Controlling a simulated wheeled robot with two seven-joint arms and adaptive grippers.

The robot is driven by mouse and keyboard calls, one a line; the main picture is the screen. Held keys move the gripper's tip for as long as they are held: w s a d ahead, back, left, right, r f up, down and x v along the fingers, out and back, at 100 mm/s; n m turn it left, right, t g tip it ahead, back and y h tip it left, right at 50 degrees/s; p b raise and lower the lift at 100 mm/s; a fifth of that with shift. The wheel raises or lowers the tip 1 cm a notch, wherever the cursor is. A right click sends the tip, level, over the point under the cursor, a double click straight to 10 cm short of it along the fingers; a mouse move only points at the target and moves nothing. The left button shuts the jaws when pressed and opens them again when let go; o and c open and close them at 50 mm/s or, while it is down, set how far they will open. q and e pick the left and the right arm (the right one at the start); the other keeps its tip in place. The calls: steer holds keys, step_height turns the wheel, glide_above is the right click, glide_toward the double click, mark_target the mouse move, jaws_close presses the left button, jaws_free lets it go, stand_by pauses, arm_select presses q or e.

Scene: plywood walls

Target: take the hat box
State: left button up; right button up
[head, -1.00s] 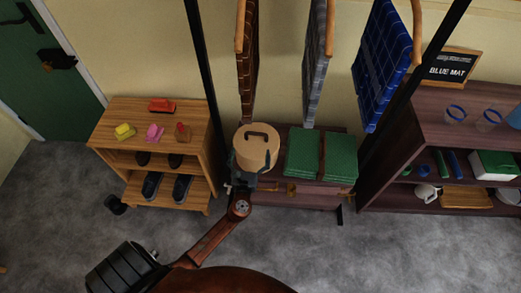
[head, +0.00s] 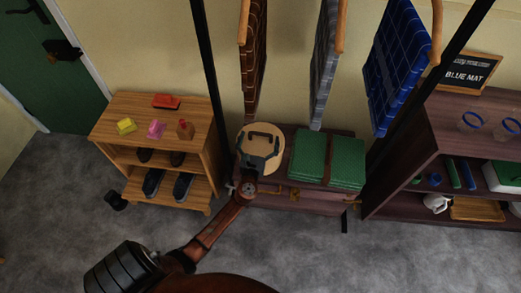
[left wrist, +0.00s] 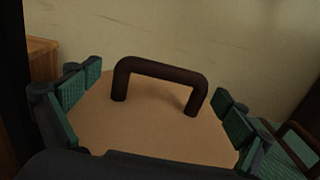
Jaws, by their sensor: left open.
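The hat box (head: 262,138) is round and tan with a dark brown arched handle on its lid. It stands on the left end of a low dark bench under the hanging rack. In the left wrist view the lid (left wrist: 150,133) and handle (left wrist: 160,72) fill the middle. My left gripper (head: 260,160) is open over the near part of the lid. In the left wrist view its green-padded fingers (left wrist: 160,105) are spread on either side of the handle, apart from it. My right gripper is not in view.
A wooden shoe rack (head: 152,163) stands left. Hanging cloths, including a blue one (head: 400,65), are above. A dark shelf (head: 440,120) stands right. Grey floor lies in front.

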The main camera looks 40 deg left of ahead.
arm_select(q)
steer(key=shift+c, duration=0.4)
steer(key=shift+r, duration=0.15)
steer(key=c, duration=2.1)
